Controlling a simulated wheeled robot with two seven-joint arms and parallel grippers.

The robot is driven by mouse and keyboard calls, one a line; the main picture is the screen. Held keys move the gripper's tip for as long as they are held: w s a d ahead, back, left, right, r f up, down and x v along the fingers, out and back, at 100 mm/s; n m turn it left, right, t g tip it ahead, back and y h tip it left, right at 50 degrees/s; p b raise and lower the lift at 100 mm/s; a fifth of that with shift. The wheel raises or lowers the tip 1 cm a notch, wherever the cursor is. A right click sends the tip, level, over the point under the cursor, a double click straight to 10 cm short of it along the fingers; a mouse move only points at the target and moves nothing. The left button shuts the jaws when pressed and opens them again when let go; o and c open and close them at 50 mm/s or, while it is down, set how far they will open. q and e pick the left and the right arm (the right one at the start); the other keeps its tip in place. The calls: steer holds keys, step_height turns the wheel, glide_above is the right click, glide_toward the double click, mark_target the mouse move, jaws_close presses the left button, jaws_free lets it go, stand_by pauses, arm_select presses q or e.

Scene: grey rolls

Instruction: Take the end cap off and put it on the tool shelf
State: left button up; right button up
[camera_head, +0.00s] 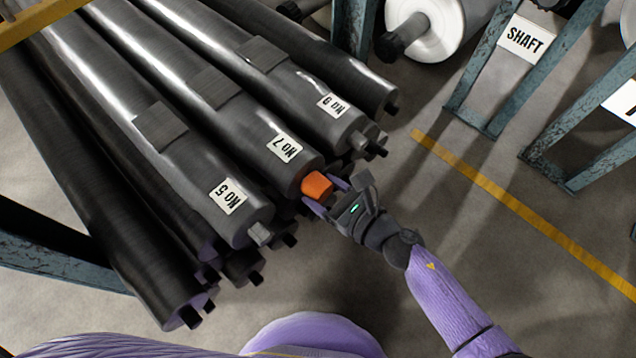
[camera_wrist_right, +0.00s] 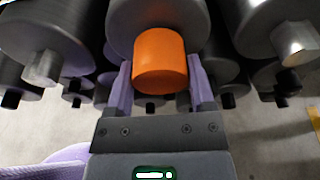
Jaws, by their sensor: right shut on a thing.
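The orange end cap (camera_head: 317,185) is at the near end of the grey roll labelled No 7 (camera_head: 262,137). In the right wrist view the cap (camera_wrist_right: 159,62) sits against the middle of the roll's end face. My right gripper (camera_head: 330,193) has its two purple fingers on either side of the cap and is shut on it. The fingers also show in the wrist view (camera_wrist_right: 160,88). Whether the cap still sits on the roll's shaft is hidden. My left gripper is not in view. I cannot make out the tool shelf.
Rolls labelled No 5 (camera_head: 190,170) and No 9 (camera_head: 300,80) flank this roll, with bare shaft ends sticking out. Darker rolls lie beneath. Blue metal stands (camera_head: 500,85), one with a SHAFT sign (camera_head: 525,39), are at the upper right. A yellow line (camera_head: 520,212) crosses open floor.

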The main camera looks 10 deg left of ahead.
mark_target(325, 197)
steer(key=shift+s+d, duration=0.8)
steer(key=shift+d, duration=0.3)
steer(key=shift+s+d, duration=0.75)
steer(key=shift+d, duration=0.3)
